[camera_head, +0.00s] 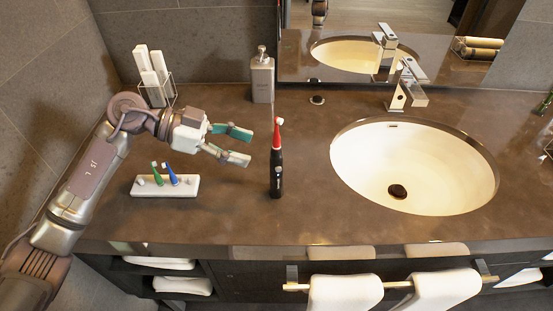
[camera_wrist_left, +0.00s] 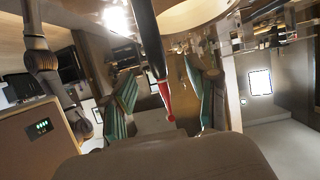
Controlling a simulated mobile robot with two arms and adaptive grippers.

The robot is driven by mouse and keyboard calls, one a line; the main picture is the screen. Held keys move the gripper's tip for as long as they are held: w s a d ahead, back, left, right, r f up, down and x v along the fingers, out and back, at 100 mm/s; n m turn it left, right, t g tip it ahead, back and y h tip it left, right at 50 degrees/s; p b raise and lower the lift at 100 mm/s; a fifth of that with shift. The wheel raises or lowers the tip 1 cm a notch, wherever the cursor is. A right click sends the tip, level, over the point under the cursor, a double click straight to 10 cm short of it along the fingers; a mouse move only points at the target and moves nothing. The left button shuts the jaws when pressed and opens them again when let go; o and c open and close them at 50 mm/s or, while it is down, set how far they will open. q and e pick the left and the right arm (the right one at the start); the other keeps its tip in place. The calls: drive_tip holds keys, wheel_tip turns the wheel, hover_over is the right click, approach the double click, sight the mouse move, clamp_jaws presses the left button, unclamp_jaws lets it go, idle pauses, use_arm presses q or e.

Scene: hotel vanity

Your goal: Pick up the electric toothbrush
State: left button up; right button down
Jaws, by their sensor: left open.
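The electric toothbrush (camera_head: 276,172) stands upright on the brown counter (camera_head: 310,215), left of the sink. It has a black handle and a red neck with a white head. My left gripper (camera_head: 249,147) is open and empty, just left of the toothbrush, with its teal fingers pointing toward it. A small gap shows between the fingertips and the brush. In the left wrist view the toothbrush (camera_wrist_left: 148,42) appears upside down, in line with the gap between the open fingers (camera_wrist_left: 165,100). My right gripper is in neither view.
A white holder (camera_head: 165,190) with a green and a blue toothbrush lies below my left gripper. A soap dispenser (camera_head: 262,76) and a wire holder (camera_head: 158,92) with white items stand behind. The oval sink (camera_head: 440,160) is right. The counter in front of the toothbrush is clear.

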use_arm(q)
approach(275, 181)
drive_tip(key=shift+w+d+f, duration=0.15)
drive_tip(key=shift+w+d, duration=0.15)
drive_tip(key=shift+d, duration=0.3)
drive_tip(key=shift+w+d+f, duration=0.15)
drive_tip(key=shift+w+d, duration=0.1)
drive_tip(key=shift+d, duration=0.3)
drive_tip(key=f, duration=0.2)
drive_tip(key=shift+w+d+f, duration=0.2)
drive_tip(key=shift+d+f, duration=0.15)
drive_tip(key=shift+d, duration=0.05)
drive_tip(key=shift+d+f, duration=0.15)
drive_tip(key=shift+d, duration=0.4)
drive_tip(key=p+x, duration=0.1)
drive_tip(key=x, duration=0.4)
drive_tip(key=shift+d+f, duration=0.1)
drive_tip(key=shift+d, duration=0.1)
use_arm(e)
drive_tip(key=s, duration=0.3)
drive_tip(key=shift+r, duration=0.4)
use_arm(q)
drive_tip(key=shift+c, duration=0.5)
clamp_jaws()
